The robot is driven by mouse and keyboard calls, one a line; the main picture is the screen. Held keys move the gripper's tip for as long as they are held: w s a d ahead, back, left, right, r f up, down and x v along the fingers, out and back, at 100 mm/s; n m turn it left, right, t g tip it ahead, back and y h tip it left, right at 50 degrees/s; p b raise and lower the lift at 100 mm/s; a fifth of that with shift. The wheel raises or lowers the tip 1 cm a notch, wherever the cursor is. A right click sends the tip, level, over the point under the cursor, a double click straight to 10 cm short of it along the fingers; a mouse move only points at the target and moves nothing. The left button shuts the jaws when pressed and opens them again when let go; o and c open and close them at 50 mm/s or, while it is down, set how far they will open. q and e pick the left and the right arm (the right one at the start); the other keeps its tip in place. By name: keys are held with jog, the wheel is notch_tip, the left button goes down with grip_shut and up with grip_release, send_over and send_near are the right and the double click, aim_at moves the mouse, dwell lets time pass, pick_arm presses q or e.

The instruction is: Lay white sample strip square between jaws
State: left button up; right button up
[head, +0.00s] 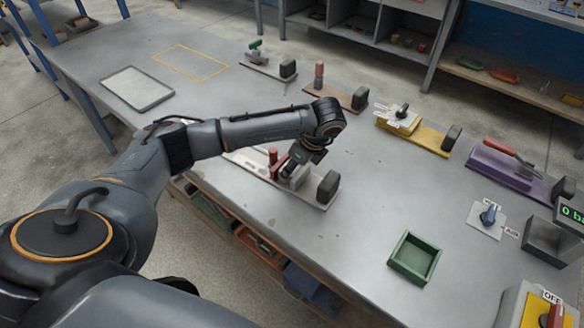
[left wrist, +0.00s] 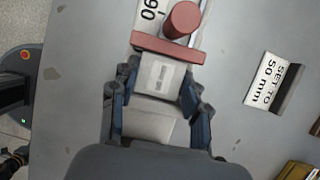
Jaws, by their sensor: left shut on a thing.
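My left gripper (head: 297,166) is over the grey-based fixture (head: 318,203) near the table's front edge. In the left wrist view, my left gripper (left wrist: 163,90) is shut on a pale block with a small marked patch, seemingly the white sample strip (left wrist: 160,78). The red jaw (left wrist: 166,47), with its round red knob (left wrist: 183,19), is just beyond the strip; whether they touch is unclear. In the head view, a dark block (head: 328,187) stands at the fixture's right end. The gripper partly hides the strip and fixture. My right gripper is not in view.
Several similar fixtures stand along the far side, including a yellow one (head: 430,139) and a purple one (head: 503,168). A green tray (head: 414,258) is at front right. A "SET TO 50 mm" label (left wrist: 269,82) lies right of the gripper.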

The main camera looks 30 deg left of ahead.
pick_arm(q)
jog(key=shift+f, duration=0.25)
jog(key=o, duration=1)
jog(key=shift+o, duration=1.3)
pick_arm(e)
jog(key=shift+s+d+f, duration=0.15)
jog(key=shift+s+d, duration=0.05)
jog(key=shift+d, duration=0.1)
pick_arm(q)
jog(key=shift+r, duration=0.1)
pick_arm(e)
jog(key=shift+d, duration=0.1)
pick_arm(q)
jog(key=shift+r, duration=0.15)
jog(key=v, duration=0.7)
jog(key=shift+w+d+r, duration=0.1)
jog(key=shift+d+r, duration=0.05)
jog(key=shift+r, duration=0.2)
jog(key=v, duration=0.4)
jog(key=shift+r+p, duration=0.15)
jog(key=shift+p, duration=0.25)
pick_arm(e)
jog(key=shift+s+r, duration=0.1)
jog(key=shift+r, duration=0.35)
